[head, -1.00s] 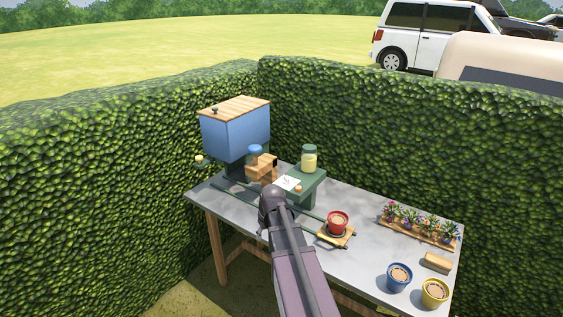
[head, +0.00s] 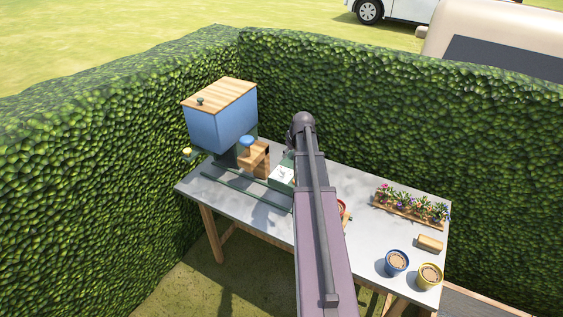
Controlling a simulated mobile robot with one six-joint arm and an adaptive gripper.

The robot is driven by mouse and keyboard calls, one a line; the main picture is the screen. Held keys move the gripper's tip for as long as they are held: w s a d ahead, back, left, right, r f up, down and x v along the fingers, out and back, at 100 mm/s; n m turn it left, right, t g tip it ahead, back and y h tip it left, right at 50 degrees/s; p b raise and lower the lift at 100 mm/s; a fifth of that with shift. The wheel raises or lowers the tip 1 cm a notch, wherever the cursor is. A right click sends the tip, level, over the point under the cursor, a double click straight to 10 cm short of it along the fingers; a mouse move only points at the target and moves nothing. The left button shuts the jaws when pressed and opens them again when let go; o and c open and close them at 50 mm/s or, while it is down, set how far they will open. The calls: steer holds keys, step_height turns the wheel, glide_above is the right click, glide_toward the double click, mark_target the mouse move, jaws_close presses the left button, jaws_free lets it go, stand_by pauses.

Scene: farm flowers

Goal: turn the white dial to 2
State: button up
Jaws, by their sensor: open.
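A white panel (head: 281,174) sits on the front of a green stand (head: 287,183) near the back of the table. It carries a small dark mark in its middle. The dial and its numbers are too small to read, so I cannot tell its setting. My arm rises from the bottom of the head view and passes just right of the panel, covering much of the green stand. My gripper is hidden behind the arm, so its place relative to the dial does not show.
A blue hopper (head: 219,121) with a wooden lid stands at the back left. Flowers in a tray (head: 410,213), a blue pot (head: 397,262) and a yellow pot (head: 429,275) stand on the right. Hedges enclose the table's back.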

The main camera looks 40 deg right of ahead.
mark_target(283, 169)
steer(key=shift+w, duration=0.15)
steer(key=shift+r, duration=0.1)
steer(key=b+x, duration=1.2)
steer(key=x, duration=0.1)
steer(key=shift+d+f+b, duration=0.2)
steer(key=shift+f+b, duration=0.2)
stand_by(0.6)
jaws_close()
stand_by(0.3)
